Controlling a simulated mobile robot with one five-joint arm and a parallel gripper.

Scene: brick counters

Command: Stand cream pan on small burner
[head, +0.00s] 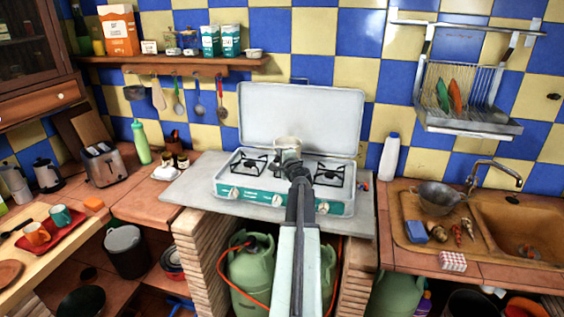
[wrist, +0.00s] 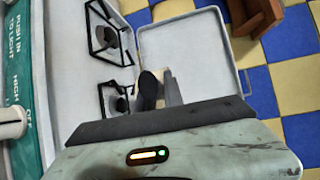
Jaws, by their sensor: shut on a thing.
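The cream pan (head: 287,143) shows in the head view in front of the stove's raised lid, over the middle of the cooktop. My gripper (head: 297,172) is shut on it from the front. The gap below the pan is hard to judge.
The white stove (head: 225,186) has a left burner (head: 250,163) and a right burner (head: 329,175), both bare. Its lid (head: 302,112) stands open behind. A white bottle (head: 389,157) and the sink (head: 520,220) are to the right. A toaster (head: 107,166) is at left.

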